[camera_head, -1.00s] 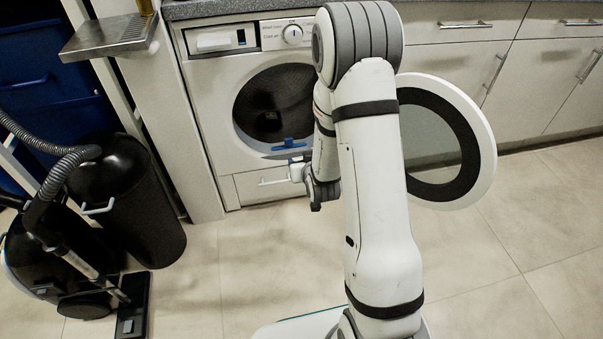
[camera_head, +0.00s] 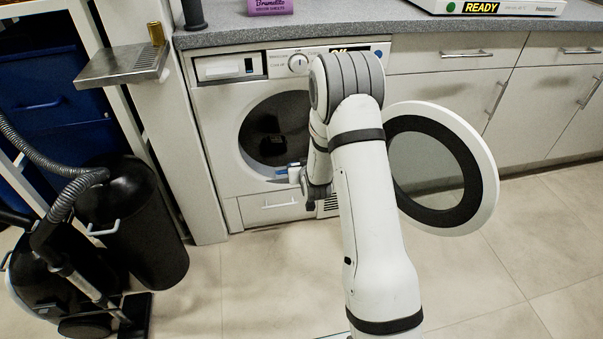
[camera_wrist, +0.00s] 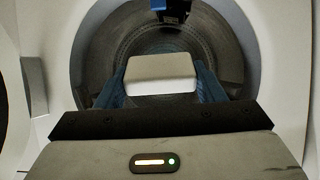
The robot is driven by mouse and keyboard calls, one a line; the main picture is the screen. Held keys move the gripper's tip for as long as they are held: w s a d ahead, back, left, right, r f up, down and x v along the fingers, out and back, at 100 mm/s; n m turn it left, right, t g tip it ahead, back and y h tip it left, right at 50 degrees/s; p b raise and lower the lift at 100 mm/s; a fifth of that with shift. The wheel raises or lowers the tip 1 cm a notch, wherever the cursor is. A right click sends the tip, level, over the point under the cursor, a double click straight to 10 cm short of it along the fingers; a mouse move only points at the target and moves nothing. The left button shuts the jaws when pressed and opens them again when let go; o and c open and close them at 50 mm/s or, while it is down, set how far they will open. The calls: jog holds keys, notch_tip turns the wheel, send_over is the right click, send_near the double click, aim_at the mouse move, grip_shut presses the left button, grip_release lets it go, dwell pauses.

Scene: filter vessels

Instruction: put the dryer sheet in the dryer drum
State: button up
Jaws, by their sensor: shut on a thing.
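The dryer drum (camera_head: 272,108) is a dark round opening in the white front-loading machine, with its round door (camera_head: 487,170) swung open to the right. In the wrist view the drum's ribbed grey inside (camera_wrist: 105,72) lies straight ahead of my gripper (camera_wrist: 161,88). My gripper's blue fingers are shut on the dryer sheet (camera_wrist: 160,68), which looks like a pale, flat-faced block. In the head view my gripper (camera_head: 281,175) is at the lower edge of the opening, partly hidden by my arm. I cannot tell how far the sheet is inside the rim.
A dark item with some blue (camera_wrist: 172,10) shows high in the drum. A grey counter (camera_head: 350,17) runs above, with a purple box (camera_head: 270,7) on it. A black bin (camera_head: 145,240) and a vacuum cleaner (camera_head: 60,285) stand at left. Floor at right is clear.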

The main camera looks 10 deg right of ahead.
jog(key=w+r+b+x, duration=0.1)
jog(key=b+x, duration=0.4)
jog(key=x, duration=1.1)
jog(key=w+r+b+x, duration=0.2)
jog(key=r+b+x, duration=0.2)
jog(key=x, duration=1.2)
jog(key=shift+r+b, duration=0.15)
jog(key=shift+b, duration=1.05)
jog(key=shift+w, duration=0.1)
jog(key=o, duration=1.1)
jog(key=shift+r, duration=0.1)
